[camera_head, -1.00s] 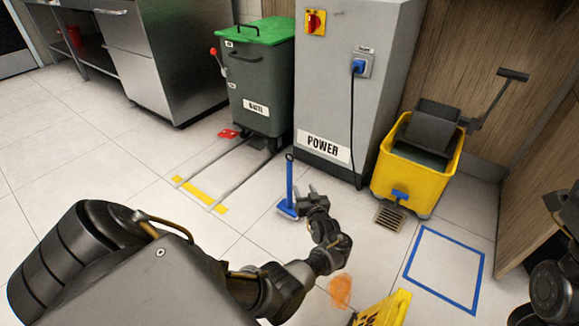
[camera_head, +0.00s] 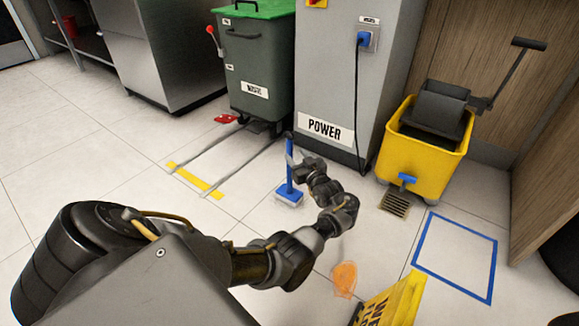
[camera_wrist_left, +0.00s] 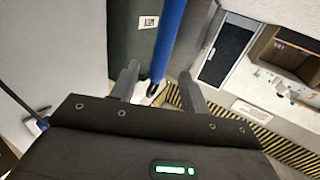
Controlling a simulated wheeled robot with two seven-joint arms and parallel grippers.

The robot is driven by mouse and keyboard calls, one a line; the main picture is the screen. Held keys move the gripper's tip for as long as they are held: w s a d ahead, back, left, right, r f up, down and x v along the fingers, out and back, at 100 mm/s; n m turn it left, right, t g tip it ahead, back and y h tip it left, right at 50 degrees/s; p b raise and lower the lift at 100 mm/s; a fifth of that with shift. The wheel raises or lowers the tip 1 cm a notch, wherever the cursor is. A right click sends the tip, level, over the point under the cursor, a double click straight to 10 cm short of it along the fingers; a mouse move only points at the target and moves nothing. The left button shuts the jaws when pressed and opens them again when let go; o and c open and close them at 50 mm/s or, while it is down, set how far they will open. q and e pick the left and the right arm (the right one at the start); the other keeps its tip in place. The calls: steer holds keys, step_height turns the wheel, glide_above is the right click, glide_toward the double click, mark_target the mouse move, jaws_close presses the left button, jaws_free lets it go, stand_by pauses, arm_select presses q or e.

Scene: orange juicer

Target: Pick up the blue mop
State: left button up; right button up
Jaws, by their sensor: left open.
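The blue mop (camera_head: 289,178) stands upright on the tiled floor in front of the grey power cabinet, its flat blue and white head on the floor. In the left wrist view its blue handle (camera_wrist_left: 171,35) runs down between my two fingers as seen. My left gripper (camera_head: 294,156) is open at the upper part of the handle. In the left wrist view my left gripper (camera_wrist_left: 158,88) shows a finger on each side of the handle, with no clear grip on it. Whether a finger touches the handle cannot be told. My right gripper is not in view.
The power cabinet (camera_head: 338,85) and green-lidded waste bin (camera_head: 258,70) stand behind the mop. A yellow mop bucket (camera_head: 420,165) stands right of it. An orange spill (camera_head: 344,278) and yellow floor sign (camera_head: 393,303) are nearer me. The floor on the left is clear.

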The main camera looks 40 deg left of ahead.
mark_target(291, 150)
arm_select(q)
steer(key=shift+w+a, duration=0.15)
steer(key=shift+a, duration=0.25)
steer(key=b+x, duration=0.3)
steer(key=x, duration=0.1)
steer(key=shift+a, duration=0.1)
steer(key=shift+w+a+r+b, duration=0.1)
steer(key=shift+w+a+b, duration=0.1)
steer(key=shift+a+b, duration=0.25)
steer(key=shift+r, duration=0.1)
jaws_close()
